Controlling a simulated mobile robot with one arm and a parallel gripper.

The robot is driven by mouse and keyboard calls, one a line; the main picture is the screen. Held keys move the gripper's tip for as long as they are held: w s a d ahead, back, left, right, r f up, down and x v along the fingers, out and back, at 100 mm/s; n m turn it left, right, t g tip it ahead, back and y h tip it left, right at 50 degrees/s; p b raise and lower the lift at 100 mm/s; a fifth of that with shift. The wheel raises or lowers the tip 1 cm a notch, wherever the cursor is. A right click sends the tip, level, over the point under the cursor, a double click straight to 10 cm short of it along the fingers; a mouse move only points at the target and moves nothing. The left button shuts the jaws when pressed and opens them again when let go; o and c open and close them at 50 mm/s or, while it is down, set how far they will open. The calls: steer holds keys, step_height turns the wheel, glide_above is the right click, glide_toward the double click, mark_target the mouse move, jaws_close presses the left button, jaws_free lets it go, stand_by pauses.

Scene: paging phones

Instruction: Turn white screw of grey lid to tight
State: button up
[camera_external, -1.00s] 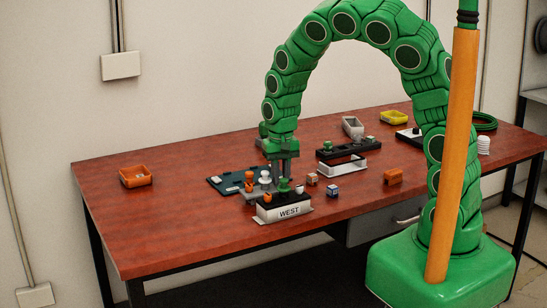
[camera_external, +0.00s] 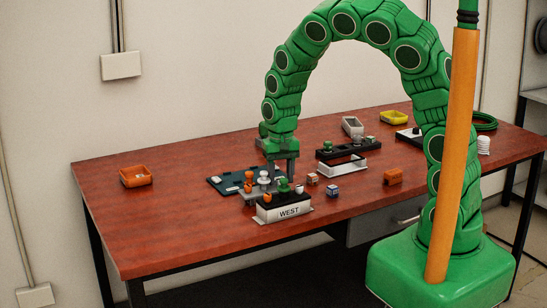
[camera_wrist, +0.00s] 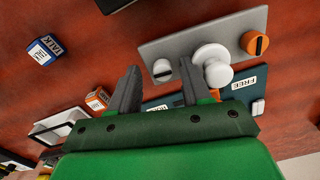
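The grey lid (camera_wrist: 205,38) has a round white knob (camera_wrist: 211,64) in its middle. The white screw (camera_wrist: 162,69) is at the lid's left end in the wrist view, with a dark slot. An orange screw (camera_wrist: 254,43) with a dark, nearly upright slot is at the other end. My gripper (camera_wrist: 160,66) is open, with the white screw in the gap between its fingertips in that view; I see no finger touching it. In the external view my gripper (camera_external: 286,178) points down beside the lid (camera_external: 257,197), and its fingers overlap.
The "WEST" unit (camera_external: 290,211) with coloured knobs stands close in front. Two small cubes (camera_external: 332,190) sit to the right. An orange bin (camera_external: 135,176) is far left, with clear table between.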

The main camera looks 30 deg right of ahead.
stand_by(0.4)
steer(key=n, duration=1.7)
step_height(320, 180, up, 8)
steer(key=shift+f, duration=0.1)
steer(key=s+d+r+m, duration=0.4)
steer(key=s+d, duration=0.4)
steer(key=s, duration=0.2)
steer(key=s+d+r+m+g, duration=0.1)
steer(key=s+d+r+m, duration=0.4)
steer(key=s+d, duration=0.3)
steer(key=shift+s+m+y, duration=0.3)
steer(key=shift+s+m, duration=0.4)
steer(key=shift+s, duration=0.4)
